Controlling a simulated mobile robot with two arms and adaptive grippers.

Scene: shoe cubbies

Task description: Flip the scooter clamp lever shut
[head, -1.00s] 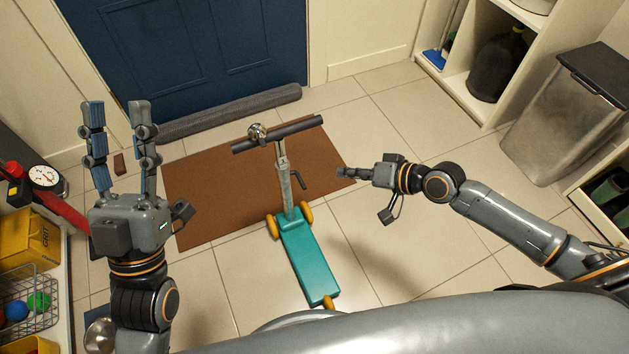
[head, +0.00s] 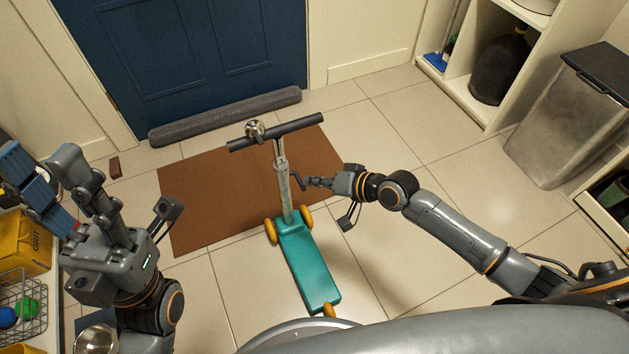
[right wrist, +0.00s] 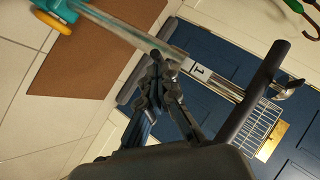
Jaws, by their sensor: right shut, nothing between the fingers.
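The dark clamp lever (head: 297,179) juts out to the right of the post, angled downward. My right gripper (head: 309,183) is shut and empty, its fingertips right beside the lever; I cannot tell whether they touch. My left gripper (head: 38,158) is open and empty at the far left, away from the scooter.
The brown mat (head: 205,200) lies before the blue door (head: 190,60), with a grey roll (head: 225,117) along its foot. A yellow bin (head: 25,243) and wire basket (head: 28,300) stand at the left. A lidded bin (head: 570,115) is at the right. Floor tiles around the scooter are clear.

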